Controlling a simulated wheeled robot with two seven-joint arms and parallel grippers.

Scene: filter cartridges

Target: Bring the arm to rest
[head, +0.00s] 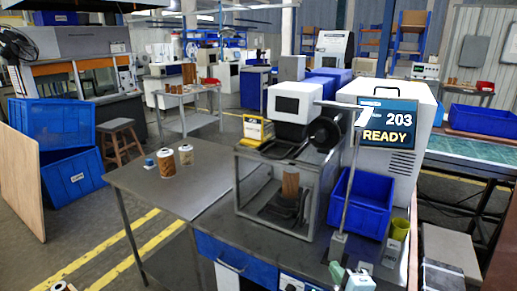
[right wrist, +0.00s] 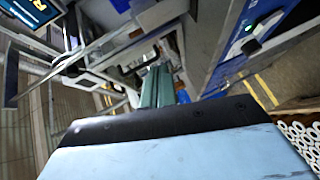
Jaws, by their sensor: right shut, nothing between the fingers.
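My right gripper (head: 337,271) shows at the bottom edge of the head view, right of centre, low at the front of the steel bench. In the right wrist view its greenish fingers (right wrist: 158,86) are together, with nothing between them. My left gripper is not in view. A brown cartridge (head: 290,184) stands upright inside the open-framed test station (head: 238,187). Two more cartridges, one brown and white (head: 166,163) and one pale (head: 186,155), stand on the side table beside a small blue-and-white item (head: 149,164).
The grey side table (head: 140,182) is mostly clear. Blue crates (head: 70,175) are stacked on the floor at left.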

